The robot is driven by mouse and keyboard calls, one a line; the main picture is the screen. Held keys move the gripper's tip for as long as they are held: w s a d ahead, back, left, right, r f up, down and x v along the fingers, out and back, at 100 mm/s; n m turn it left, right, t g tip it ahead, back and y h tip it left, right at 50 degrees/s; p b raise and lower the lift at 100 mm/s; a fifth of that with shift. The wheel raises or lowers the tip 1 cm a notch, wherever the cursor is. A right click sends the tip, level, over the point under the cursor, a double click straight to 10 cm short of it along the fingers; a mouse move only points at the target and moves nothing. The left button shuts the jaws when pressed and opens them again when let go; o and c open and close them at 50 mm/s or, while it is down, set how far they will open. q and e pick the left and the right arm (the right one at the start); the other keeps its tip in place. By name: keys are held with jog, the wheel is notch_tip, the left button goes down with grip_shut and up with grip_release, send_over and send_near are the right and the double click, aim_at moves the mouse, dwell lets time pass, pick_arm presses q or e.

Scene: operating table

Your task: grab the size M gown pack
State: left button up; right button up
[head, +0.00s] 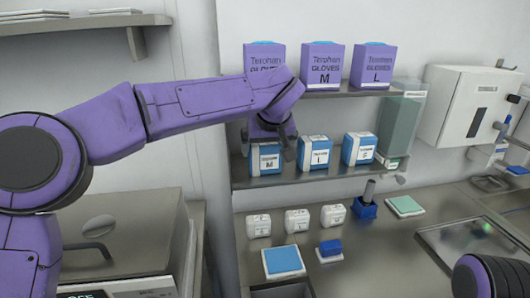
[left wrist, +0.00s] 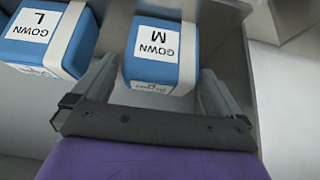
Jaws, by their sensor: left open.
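The size M gown pack (head: 265,158) is a blue pack with a white label band, at the left end of the lower wall shelf in the head view. In the left wrist view the M gown pack (left wrist: 160,52) lies between and ahead of the two fingers. My left gripper (head: 272,140) is open in front of the pack; its fingers (left wrist: 158,88) straddle the pack's near end. I cannot tell whether they touch it. The size L gown pack (head: 315,152) stands to the right on the shelf; it shows at the left in the wrist view (left wrist: 47,38).
A third gown pack (head: 359,148) stands further right on the lower shelf (head: 300,178). Purple glove boxes (head: 323,65) stand on the upper shelf (head: 335,92) above. Several small white packs (head: 297,222) and a blue-topped tray (head: 284,261) are on the counter below.

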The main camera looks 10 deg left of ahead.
pick_arm(q)
jog(key=shift+w+a+r+x, duration=0.1)
jog(key=shift+w+x, duration=0.05)
jog(key=shift+x, duration=0.75)
jog(key=shift+w+a+r+x, duration=0.1)
jog(key=shift+w+x, duration=0.05)
jog(key=shift+x, duration=0.7)
jog(key=shift+s+r, duration=0.1)
jog(key=c, duration=0.8)
jog(key=shift+r, duration=0.1)
